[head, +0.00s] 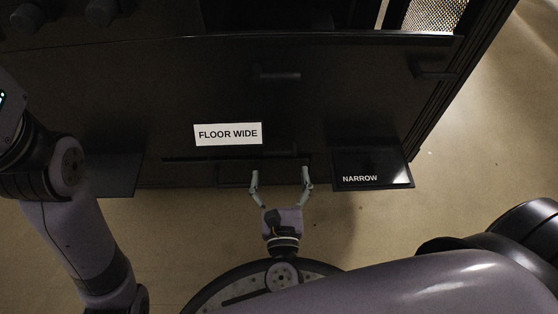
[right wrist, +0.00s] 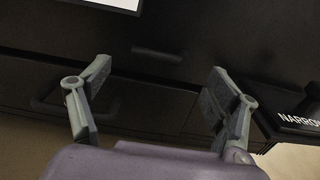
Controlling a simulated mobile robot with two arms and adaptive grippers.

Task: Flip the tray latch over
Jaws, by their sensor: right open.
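My right gripper (head: 280,178) is open and empty, its two grey fingers spread at the front edge of a large black surface (head: 330,110). It also shows open in the right wrist view (right wrist: 155,88). Between and beyond its fingers lies a dark bar-like handle (right wrist: 125,105). A shorter dark handle (right wrist: 157,53) lies farther off. In the head view a short dark handle (head: 277,75) sits farther up the black surface. I cannot tell for certain which dark part is the tray latch. My left gripper is out of view.
A black plate marked NARROW (head: 372,168) juts out right of my right gripper. Another black plate (head: 110,178) juts out at left. Tan floor (head: 470,120) is clear at right.

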